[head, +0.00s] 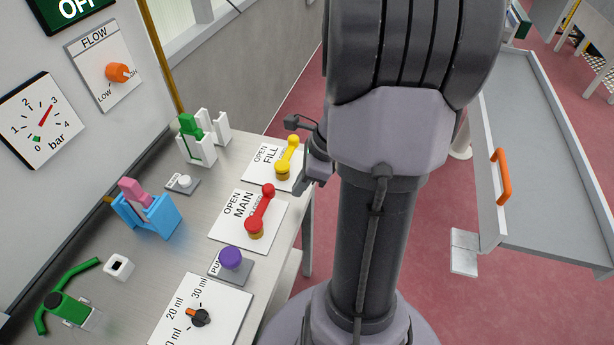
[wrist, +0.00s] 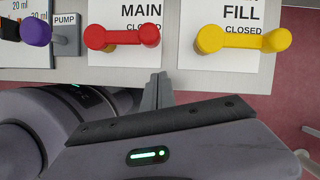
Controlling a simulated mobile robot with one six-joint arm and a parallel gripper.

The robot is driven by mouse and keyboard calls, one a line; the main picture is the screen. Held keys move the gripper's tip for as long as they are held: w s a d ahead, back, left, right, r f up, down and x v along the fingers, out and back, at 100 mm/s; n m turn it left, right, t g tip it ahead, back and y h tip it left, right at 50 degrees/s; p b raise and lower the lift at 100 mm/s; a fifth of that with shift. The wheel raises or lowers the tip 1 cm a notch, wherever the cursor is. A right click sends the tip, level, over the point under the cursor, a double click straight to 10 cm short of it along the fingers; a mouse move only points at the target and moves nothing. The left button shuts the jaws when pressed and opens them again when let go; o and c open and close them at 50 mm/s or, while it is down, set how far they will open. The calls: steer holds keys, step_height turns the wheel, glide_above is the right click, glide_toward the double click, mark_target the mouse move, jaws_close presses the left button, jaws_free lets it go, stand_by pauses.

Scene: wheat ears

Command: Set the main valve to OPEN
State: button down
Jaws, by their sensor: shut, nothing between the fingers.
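The main valve has a red lever (head: 262,208) on a white plate (head: 229,223) marked OPEN, MAIN and CLOSED. The lever lies along the CLOSED word and partly covers it; OPEN is on the opposite side of the plate. In the wrist view the red lever (wrist: 122,38) runs across the picture, just beyond the fingers. My gripper (head: 304,184) is at the bench's right edge, right of the main plate and near the FILL plate. Its fingers also show in the wrist view (wrist: 158,91); they are shut, empty and apart from the lever.
The yellow FILL lever (head: 287,158) is close behind the main valve. A purple PUMP knob (head: 230,257) and a dosing dial (head: 199,317) are in front. Holders with pink and green pieces stand left. A grey cart (head: 545,150) with an orange handle stands right.

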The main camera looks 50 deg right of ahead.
steer(key=shift+w+a+r+b, duration=0.1)
steer(key=shift+w+a+b, duration=0.05)
steer(key=shift+w+a, duration=0.5)
steer(key=shift+w+a+r+b, duration=0.15)
steer(key=shift+w+a, duration=0.3)
steer(key=shift+w, duration=0.3)
